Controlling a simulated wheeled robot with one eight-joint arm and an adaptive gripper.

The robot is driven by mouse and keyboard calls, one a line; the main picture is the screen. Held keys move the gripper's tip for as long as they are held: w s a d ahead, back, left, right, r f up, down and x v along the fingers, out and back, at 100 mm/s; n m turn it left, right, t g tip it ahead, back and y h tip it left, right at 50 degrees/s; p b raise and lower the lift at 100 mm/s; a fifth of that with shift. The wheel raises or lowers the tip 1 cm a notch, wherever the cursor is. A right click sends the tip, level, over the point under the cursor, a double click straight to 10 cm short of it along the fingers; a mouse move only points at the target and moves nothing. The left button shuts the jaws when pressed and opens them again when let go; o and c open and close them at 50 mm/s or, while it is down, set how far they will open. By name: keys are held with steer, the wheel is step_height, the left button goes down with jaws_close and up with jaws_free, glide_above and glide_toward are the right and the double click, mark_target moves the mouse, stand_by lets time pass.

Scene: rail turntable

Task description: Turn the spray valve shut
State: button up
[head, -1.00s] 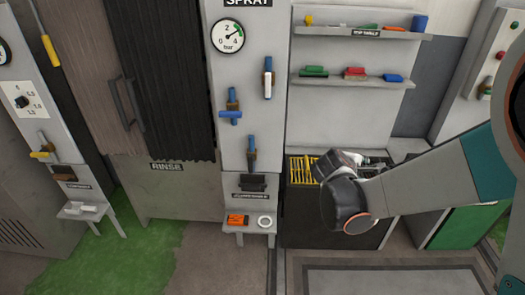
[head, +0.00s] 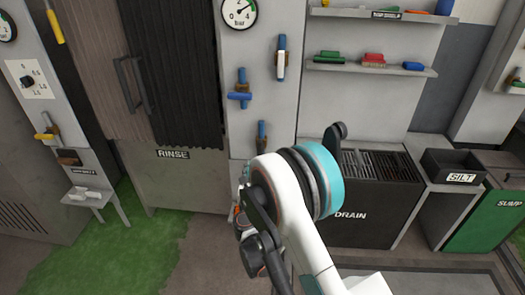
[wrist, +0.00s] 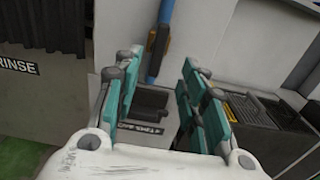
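The upper right valve (head: 281,57) has a mostly white, upright handle. The middle left valve (head: 240,92) has a blue handle lying crosswise. No readable label marks which one is the spray valve. In the wrist view, my gripper (wrist: 160,62) is open and empty.
A rinse cabinet (head: 190,185) stands left of the panel. Right of it are a drain unit (head: 365,215), a silt bin (head: 455,172) and shelves with brushes (head: 370,64). Green floor (head: 120,250) lies front left.

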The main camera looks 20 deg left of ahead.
mark_target(260, 150)
steer(key=b+x, duration=0.3)
steer(key=x, duration=0.9)
steer(key=shift+f, duration=0.15)
steer(key=shift+b+x, duration=0.4)
steer(key=shift+x, duration=0.45)
steer(key=shift+a, duration=0.1)
steer(key=c, duration=0.9)
